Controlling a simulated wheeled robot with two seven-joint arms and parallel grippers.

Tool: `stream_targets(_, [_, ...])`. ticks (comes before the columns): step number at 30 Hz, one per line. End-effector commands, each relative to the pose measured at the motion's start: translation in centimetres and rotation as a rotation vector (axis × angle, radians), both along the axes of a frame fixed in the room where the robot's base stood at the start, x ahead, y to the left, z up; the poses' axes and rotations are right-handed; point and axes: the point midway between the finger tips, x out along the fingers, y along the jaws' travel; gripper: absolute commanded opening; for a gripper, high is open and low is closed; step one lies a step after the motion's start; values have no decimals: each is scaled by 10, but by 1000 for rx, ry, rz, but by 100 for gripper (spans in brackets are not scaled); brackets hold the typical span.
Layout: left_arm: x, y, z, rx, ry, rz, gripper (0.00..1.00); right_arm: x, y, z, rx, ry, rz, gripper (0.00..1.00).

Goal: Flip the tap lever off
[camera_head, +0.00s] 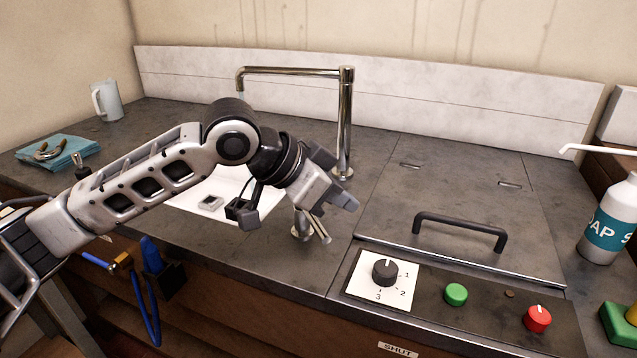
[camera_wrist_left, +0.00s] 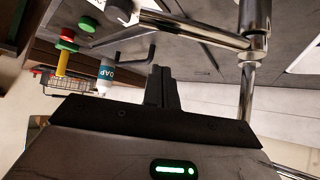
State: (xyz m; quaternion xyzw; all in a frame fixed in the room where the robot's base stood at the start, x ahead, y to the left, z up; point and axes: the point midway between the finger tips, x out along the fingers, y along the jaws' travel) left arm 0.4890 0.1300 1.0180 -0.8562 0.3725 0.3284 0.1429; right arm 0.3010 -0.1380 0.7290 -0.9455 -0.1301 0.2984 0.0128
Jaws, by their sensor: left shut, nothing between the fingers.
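The chrome tap (camera_head: 345,120) stands at the back of the counter, its spout reaching left over the white sink. A pale bluish strip under the spout mouth looks like water; my arm hides what is below. A short chrome lever (camera_head: 319,228) sits at the counter's front, just below my left gripper (camera_head: 345,198). In the left wrist view the chrome lever (camera_wrist_left: 195,29) runs left from a chrome post, above my shut, empty fingers (camera_wrist_left: 160,85). I cannot tell whether the fingers touch it. My right gripper is not in view.
Right of the lever are a hatch with a black handle (camera_head: 460,228), a dial (camera_head: 385,271), a green button (camera_head: 456,294) and a red knob (camera_head: 537,318). A soap bottle (camera_head: 607,225) stands far right. A mug (camera_head: 107,101) and blue cloth (camera_head: 57,151) are at left.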

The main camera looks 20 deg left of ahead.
Motion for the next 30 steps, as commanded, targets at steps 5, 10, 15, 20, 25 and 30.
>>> stream_targets(5, [-13, 15, -13, 3, 2, 4, 0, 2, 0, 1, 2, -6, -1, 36])
stream_targets(10, [-21, 24, -18, 2, 1, 2, 0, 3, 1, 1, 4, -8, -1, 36])
stream_targets(15, [-24, 25, -20, 0, 0, 0, 0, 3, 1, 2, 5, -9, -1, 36])
stream_targets(20, [-24, 25, -19, 0, 0, 0, 0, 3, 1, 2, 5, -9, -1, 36])
stream_targets(25, [-24, 25, -19, 0, 1, -7, 0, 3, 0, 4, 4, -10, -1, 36])
stream_targets(30, [-23, 20, -16, -1, 2, -55, 0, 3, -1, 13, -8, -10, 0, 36])
